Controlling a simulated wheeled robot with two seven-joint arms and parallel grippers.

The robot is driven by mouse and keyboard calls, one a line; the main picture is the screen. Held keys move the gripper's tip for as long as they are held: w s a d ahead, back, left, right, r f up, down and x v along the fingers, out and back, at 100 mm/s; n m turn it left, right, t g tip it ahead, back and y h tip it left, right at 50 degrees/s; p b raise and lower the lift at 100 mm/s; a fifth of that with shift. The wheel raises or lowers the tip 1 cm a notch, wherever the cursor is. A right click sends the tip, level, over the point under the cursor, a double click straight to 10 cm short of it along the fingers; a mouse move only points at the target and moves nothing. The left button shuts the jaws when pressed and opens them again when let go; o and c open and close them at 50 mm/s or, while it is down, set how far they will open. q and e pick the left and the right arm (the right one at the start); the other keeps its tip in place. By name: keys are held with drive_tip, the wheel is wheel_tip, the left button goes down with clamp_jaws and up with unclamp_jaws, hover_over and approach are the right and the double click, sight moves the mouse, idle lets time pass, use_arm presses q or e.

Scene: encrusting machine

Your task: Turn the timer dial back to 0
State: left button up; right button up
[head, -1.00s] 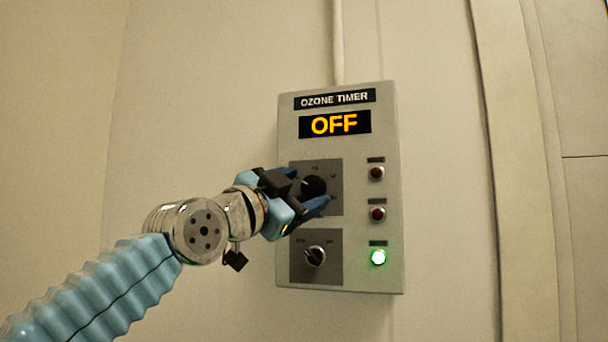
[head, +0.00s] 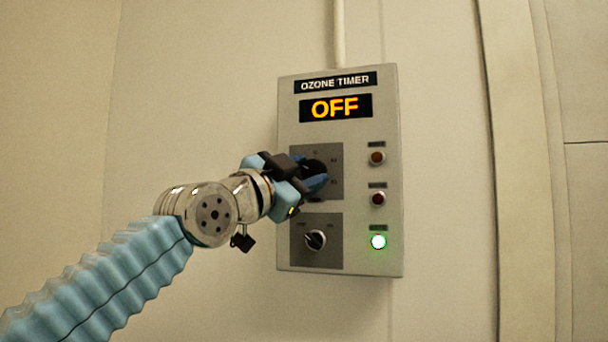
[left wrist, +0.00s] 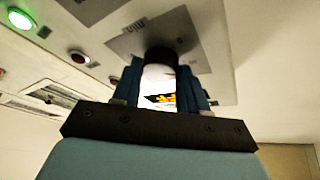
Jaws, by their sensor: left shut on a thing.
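The ozone timer box (head: 388,130) is a grey panel on the wall. Its display (head: 335,107) reads OFF in orange. The black timer dial (head: 318,166) sits on the upper dark plate, mostly hidden by my left gripper (head: 316,178) in the head view. In the left wrist view the dial (left wrist: 161,56) is between the two blue fingers (left wrist: 160,80), and the gripper is shut on it. The dial's pointer is hidden, so its setting cannot be read. My right gripper is not in view.
A second knob (head: 315,240) is on the lower dark plate, just below my gripper. Two unlit red lamps (head: 377,158) and a lit green lamp (head: 378,242) line the box's right side. A conduit (head: 339,35) runs up the wall. The wall around is bare.

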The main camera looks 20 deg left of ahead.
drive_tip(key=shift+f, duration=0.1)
use_arm(q)
drive_tip(key=shift+d+f+n+t+y+b, duration=0.1)
drive_tip(key=shift+f+n+t+y+b, duration=0.15)
drive_tip(key=shift+n+b, duration=0.4)
drive_tip(key=n+t+y+b, duration=0.1)
drive_tip(key=n+y+b, duration=0.1)
drive_tip(key=n, duration=0.2)
drive_tip(key=n+t+y+b, duration=0.1)
drive_tip(key=n+y+b, duration=0.1)
drive_tip(key=n+b, duration=0.1)
drive_tip(key=n+t+y+b, duration=0.1)
drive_tip(key=n+y+b, duration=0.1)
drive_tip(key=n, duration=0.3)
drive_tip(key=shift+d+n+y+b, duration=0.35)
drive_tip(key=shift+d+b, duration=0.05)
drive_tip(key=shift+b, duration=0.25)
drive_tip(key=shift+n+y, duration=1)
drive_tip(key=shift+n, duration=0.7)
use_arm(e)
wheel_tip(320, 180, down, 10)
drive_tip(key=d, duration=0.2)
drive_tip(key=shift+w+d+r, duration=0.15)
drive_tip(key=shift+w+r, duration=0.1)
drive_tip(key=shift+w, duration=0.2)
use_arm(q)
drive_tip(key=shift+s+r+n, duration=0.1)
drive_tip(key=shift+n, duration=0.2)
drive_tip(key=o, duration=1.1)
drive_tip(key=shift+c, duration=0.2)
